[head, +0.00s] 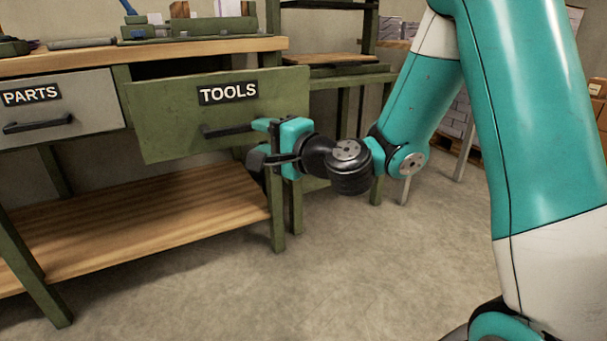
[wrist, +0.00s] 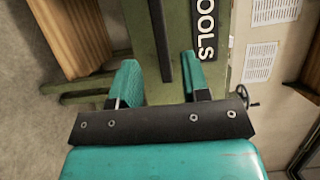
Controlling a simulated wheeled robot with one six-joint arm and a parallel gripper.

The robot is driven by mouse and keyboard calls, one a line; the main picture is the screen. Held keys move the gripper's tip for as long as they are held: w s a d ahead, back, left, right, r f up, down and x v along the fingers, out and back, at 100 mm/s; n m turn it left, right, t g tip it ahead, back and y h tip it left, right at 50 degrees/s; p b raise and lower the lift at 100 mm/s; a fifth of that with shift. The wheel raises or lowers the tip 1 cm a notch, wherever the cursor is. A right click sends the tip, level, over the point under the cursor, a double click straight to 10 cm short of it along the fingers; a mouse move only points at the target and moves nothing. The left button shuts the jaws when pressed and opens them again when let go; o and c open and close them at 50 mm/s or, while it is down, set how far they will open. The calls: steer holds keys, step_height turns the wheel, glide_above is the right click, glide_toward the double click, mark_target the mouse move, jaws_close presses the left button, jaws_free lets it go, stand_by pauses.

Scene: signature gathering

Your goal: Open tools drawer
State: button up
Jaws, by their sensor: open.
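The green tools drawer (head: 170,112), labelled TOOLS, stands partly pulled out from under the workbench, with a dark gap above its front. Its black bar handle (head: 228,130) is on the lower part of the front. My gripper (head: 258,141) is at the right end of the handle. In the wrist view, my gripper (wrist: 162,80) has its two teal fingers apart, and the dark handle (wrist: 160,45) runs between and beyond them. No clear contact with the handle shows. The drawer's inside is hidden.
A grey drawer (head: 85,105) labelled PARTS sits shut to the left. The bench top (head: 150,48) holds green cases and tools. A wooden lower shelf (head: 130,215) runs beneath. The concrete floor (head: 370,270) in front is clear. Boxes stand at the far right.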

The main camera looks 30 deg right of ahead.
steer(key=b+v, duration=0.9)
steer(key=b, duration=0.2)
steer(key=shift+s, duration=0.3)
steer(key=s+a+f+n+g+y+p, duration=0.2)
steer(key=s+a+n+g+p, duration=0.6)
steer(key=n, duration=0.3)
steer(key=s+a+n+g+h+p, duration=0.1)
steer(key=s+n+g+h+p, duration=0.45)
steer(key=s+n+g, duration=0.45)
step_height(320, 180, up, 37)
steer(key=s+t+p, duration=0.1)
steer(key=p, duration=3.6)
steer(key=shift+m+y+p, duration=0.3)
steer(key=shift+y+p, duration=0.05)
